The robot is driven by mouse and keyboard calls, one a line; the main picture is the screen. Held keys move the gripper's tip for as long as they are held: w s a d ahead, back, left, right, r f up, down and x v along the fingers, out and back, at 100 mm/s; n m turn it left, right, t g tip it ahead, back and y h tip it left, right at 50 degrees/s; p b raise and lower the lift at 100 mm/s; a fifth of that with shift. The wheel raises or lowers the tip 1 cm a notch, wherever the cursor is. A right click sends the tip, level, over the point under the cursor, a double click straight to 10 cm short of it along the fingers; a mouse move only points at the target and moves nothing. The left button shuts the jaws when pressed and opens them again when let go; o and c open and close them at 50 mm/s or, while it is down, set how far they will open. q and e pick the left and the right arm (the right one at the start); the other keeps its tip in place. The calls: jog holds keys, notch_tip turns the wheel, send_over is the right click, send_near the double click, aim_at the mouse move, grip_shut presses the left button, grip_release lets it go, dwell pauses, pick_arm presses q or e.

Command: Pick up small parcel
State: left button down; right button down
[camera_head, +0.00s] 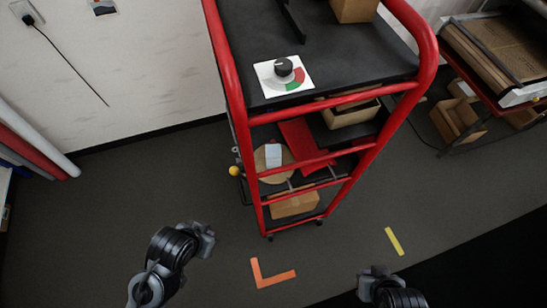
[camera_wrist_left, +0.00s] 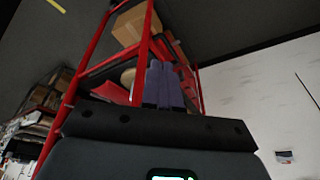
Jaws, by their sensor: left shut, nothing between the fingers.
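A cardboard box (camera_head: 295,205) sits on the bottom shelf of the red-framed cart in the head view. A second cardboard box (camera_head: 353,9) stands at the top of the cart, cut off by the frame edge. I cannot tell which one is the small parcel. In the left wrist view a cardboard box (camera_wrist_left: 134,25) shows within the red frame. My left gripper (camera_head: 208,240) is shut and empty, left of the cart and apart from it; its fingers (camera_wrist_left: 164,85) are together in the wrist view. My right gripper (camera_head: 376,272) is at the lower right; its fingers are unclear.
The red-framed cart (camera_head: 228,75) has a black top with a dial (camera_head: 283,68) on a white plate. A middle shelf holds a round tan disc (camera_head: 263,170) and a red item (camera_head: 300,138). Orange tape (camera_head: 270,276) and yellow tape (camera_head: 394,241) mark open floor.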

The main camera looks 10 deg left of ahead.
pick_arm(q)
jog(key=c, duration=0.8)
grip_release()
jog(key=shift+d, duration=0.1)
jog(key=o, duration=0.7)
